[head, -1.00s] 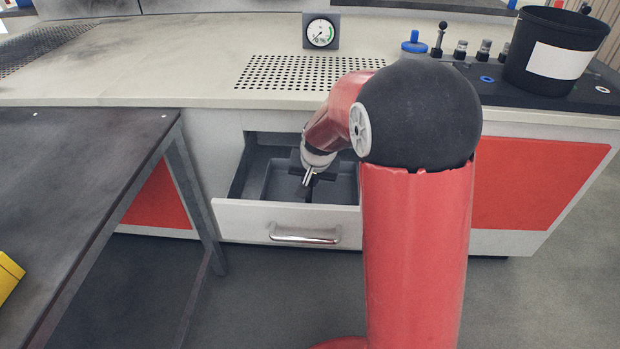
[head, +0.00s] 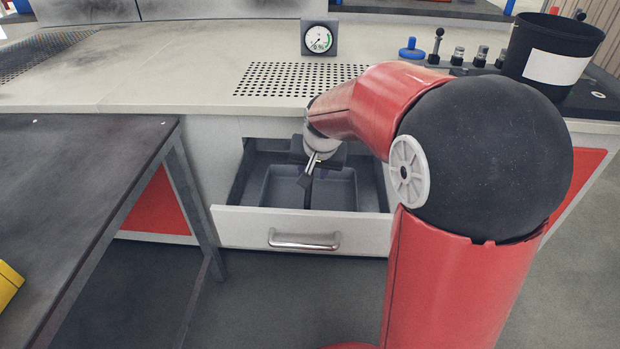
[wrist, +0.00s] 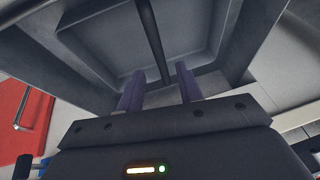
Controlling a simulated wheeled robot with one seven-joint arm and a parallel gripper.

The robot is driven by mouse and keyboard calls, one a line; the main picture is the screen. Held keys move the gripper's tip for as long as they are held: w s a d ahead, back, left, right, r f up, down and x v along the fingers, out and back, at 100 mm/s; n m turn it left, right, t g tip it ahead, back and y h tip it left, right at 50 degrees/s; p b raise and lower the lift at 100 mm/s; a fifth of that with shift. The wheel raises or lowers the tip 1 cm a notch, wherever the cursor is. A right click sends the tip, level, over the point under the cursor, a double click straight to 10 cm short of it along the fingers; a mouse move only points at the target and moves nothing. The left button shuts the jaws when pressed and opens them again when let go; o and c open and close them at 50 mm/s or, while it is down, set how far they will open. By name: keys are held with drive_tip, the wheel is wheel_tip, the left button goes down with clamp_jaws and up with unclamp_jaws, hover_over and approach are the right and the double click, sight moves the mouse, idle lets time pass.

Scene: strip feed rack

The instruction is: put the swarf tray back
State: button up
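The swarf tray (head: 335,190) is a shallow dark grey tray lying inside the pulled-out drawer (head: 232,222). A thin dark bar (head: 308,191) crosses its middle. In the wrist view, the tray (wrist: 190,40) fills the top, with the bar (wrist: 151,40) running down towards the gap between my fingers. My gripper (head: 311,170) is above the tray, towards its back. In the wrist view, my gripper's two purple-grey fingers (wrist: 160,88) stand apart, with nothing visibly clamped between them. I cannot tell how near the fingertips are to the bar.
The drawer front has a metal handle (head: 304,241). A dark table (head: 80,190) stands close on the left, with a yellow object (head: 8,283) at its edge. A black bucket (head: 555,50) and a gauge (head: 319,39) stand on the bench (head: 190,80). The floor before the drawer is clear.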

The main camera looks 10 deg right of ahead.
drive_tip(key=s+r+n, duration=0.2)
drive_tip(key=s+r, duration=0.5)
drive_tip(key=s, duration=0.5)
drive_tip(key=s+n, duration=0.2)
drive_tip(key=s, duration=1.1)
drive_tip(key=shift+s+f+t, duration=0.2)
drive_tip(key=shift+f+t, duration=0.1)
drive_tip(key=shift+t, duration=0.1)
